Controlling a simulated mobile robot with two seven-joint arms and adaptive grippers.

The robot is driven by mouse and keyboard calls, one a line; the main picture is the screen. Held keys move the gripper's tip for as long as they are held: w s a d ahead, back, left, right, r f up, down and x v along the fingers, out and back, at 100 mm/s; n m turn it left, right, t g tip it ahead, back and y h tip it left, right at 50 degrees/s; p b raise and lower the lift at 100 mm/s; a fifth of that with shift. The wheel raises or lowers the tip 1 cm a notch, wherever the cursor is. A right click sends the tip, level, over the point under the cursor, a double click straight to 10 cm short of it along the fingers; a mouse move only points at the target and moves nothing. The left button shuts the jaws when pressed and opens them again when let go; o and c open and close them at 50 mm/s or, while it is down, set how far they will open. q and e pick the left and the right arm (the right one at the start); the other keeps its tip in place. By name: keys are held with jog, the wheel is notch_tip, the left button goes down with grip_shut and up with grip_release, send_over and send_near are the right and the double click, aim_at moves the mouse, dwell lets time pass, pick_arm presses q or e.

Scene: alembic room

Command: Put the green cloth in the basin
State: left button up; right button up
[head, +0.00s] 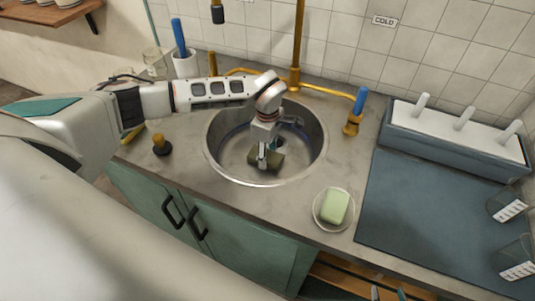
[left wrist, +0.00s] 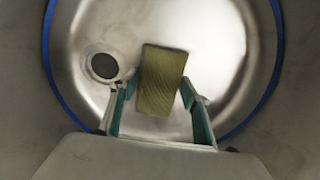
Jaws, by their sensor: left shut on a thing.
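The steel basin (head: 222,165) is set in the worktop. My left gripper (head: 262,163) reaches down inside it, shut on an olive-green folded cloth (head: 268,160). In the left wrist view the cloth (left wrist: 162,80) is a flat ribbed block between the two fingertips (left wrist: 158,92), over the basin's floor (left wrist: 215,45), beside the round drain (left wrist: 103,66). I cannot tell whether the cloth touches the floor. What looks like my right gripper (head: 388,294) shows only as small tips at the bottom edge of the head view; its opening is unclear.
A brass tap (head: 297,75) with blue handles stands behind the basin. A green soap (head: 335,206) on a dish is at front right. A brass-and-black stopper (head: 160,146) is at left. A dark mat (head: 420,220), a rack (head: 450,135) and beakers (head: 510,205) fill the right.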

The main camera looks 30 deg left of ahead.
aim_at(268, 156)
pick_arm(q)
jog(key=shift+f, duration=0.15)
jog(key=o, duration=1.1)
notch_tip(268, 156, up, 12)
jog(key=shift+r, duration=0.2)
notch_tip(268, 156, down, 13)
jog(key=shift+r, duration=0.15)
notch_tip(268, 156, up, 3)
jog(key=shift+w+f, duration=0.1)
jog(key=shift+r, duration=0.55)
